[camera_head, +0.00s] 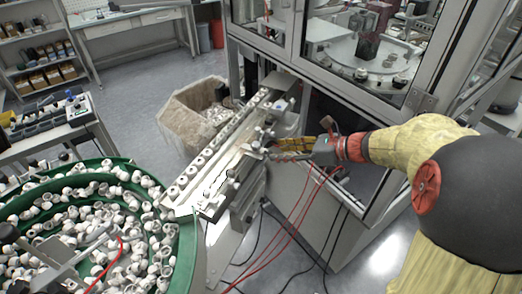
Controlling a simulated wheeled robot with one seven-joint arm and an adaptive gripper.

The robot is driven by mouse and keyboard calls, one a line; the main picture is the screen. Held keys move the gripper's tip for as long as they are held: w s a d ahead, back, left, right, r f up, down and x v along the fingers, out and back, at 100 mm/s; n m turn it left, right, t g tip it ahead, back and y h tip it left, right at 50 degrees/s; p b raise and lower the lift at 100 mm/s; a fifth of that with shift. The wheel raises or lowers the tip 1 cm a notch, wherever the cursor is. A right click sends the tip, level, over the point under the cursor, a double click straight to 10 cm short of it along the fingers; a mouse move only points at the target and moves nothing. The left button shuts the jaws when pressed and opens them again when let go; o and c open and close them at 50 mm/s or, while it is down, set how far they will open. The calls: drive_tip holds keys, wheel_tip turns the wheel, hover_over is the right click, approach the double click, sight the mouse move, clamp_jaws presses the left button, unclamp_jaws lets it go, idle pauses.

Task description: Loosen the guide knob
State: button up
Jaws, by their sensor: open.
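My gripper (276,151) reaches in from the right at the end of my yellow arm. Its fingers point left at the guide rail assembly (240,165) and are open. Small metal fittings and knob-like parts (258,138) sit on the rail's side just beyond the fingertips. I cannot tell which of them is the guide knob, or whether a finger touches one. The sloping feed track (190,177) carries a row of pale caps beside the rail.
A green bowl feeder (187,240) full of white caps stands at the lower left. A glazed machine cabinet (340,85) rises behind the gripper. Red hoses (300,215) hang below it. A lined bin (190,115) stands behind the track.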

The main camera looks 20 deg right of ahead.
sight(257, 144)
drive_tip(key=shift+n+t, duration=0.4)
drive_tip(key=shift+w+r+b+x, duration=0.15)
drive_tip(key=shift+r+b+x, duration=0.15)
drive_tip(key=shift+x, duration=1)
drive_tip(key=shift+w+r+b+x, duration=0.2)
drive_tip(key=shift+b+x, duration=0.1)
drive_tip(key=shift+x, duration=1.05)
drive_tip(key=shift+w+r+b+x, duration=0.15)
drive_tip(key=shift+r+b+x, duration=0.15)
drive_tip(key=shift+x, duration=1)
drive_tip(key=shift+c, duration=0.3)
clamp_jaws()
